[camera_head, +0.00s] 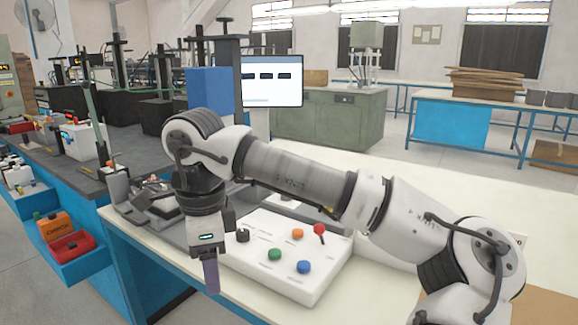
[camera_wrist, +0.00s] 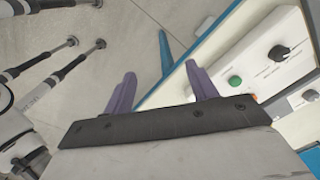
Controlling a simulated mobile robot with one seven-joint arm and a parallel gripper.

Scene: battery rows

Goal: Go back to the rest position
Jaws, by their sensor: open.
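My gripper (camera_head: 210,275) hangs pointing down at the front edge of the white-topped table, to the left of the control box. In the wrist view my gripper (camera_wrist: 162,88) shows two purple fingers set well apart, with nothing between them. Behind the fingers in that view are the grey floor and the table's edge. My arm reaches across the head view from the lower right, above the table, and bends down at the wrist.
A white control box (camera_head: 318,277) with coloured buttons, a black knob and a red-tipped lever sits close to my gripper. A monitor (camera_head: 272,81) stands behind my arm. An orange box (camera_head: 53,226) and a red bin (camera_head: 68,246) are at left.

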